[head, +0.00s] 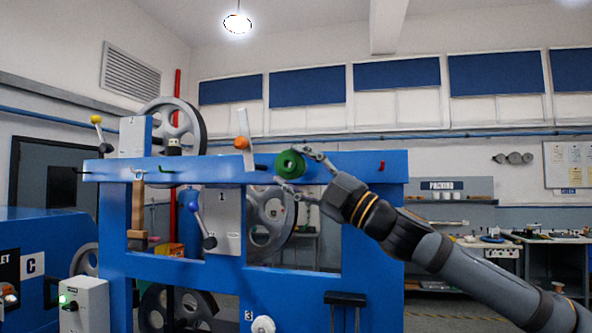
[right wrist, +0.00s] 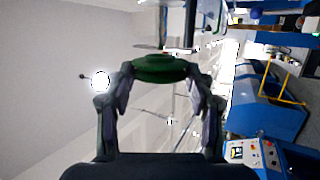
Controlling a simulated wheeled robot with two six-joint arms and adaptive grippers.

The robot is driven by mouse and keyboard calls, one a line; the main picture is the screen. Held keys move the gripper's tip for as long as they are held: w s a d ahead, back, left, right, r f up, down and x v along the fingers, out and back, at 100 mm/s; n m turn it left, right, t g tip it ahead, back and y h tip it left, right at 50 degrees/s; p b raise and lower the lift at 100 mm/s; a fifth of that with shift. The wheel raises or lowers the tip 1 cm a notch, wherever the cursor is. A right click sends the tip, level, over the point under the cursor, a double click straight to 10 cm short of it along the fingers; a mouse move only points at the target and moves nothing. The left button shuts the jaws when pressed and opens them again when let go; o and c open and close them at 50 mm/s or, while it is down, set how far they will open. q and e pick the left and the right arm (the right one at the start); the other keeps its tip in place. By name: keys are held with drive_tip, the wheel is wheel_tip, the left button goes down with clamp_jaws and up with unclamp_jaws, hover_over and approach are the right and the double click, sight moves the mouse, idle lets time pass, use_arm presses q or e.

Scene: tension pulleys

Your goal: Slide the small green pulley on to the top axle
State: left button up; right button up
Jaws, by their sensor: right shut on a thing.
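The small green pulley (head: 289,164) is in front of the blue frame's top beam (head: 345,166), right of an orange-knobbed lever (head: 241,145). My right gripper (head: 296,168) is shut on it, one finger above and one below. In the right wrist view the green pulley (right wrist: 160,68) sits between the two fingertips (right wrist: 163,80), seen edge-on. I cannot pick out the top axle for certain; the pulley and fingers cover part of the beam. Whether the pulley touches anything but the fingers cannot be told. My left gripper is not in view.
A large grey wheel (head: 178,124) stands behind at the upper left. A blue-knobbed lever (head: 201,226) and a wooden-handled tool (head: 137,207) are below the beam.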

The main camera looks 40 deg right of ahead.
drive_tip(key=shift+w+d, duration=0.1)
drive_tip(key=shift+w+d+p, duration=0.7)
drive_tip(key=shift+w+d, duration=0.2)
drive_tip(key=shift+d, duration=0.15)
drive_tip(key=shift+w+d+r, duration=0.1)
drive_tip(key=shift+w+d, duration=0.05)
drive_tip(key=shift+d, duration=0.05)
idle(0.5)
drive_tip(key=shift+w+d+p, duration=0.45)
drive_tip(key=shift+d+p, duration=0.1)
drive_tip(key=shift+p, duration=0.1)
drive_tip(key=shift+a, duration=0.1)
idle(0.5)
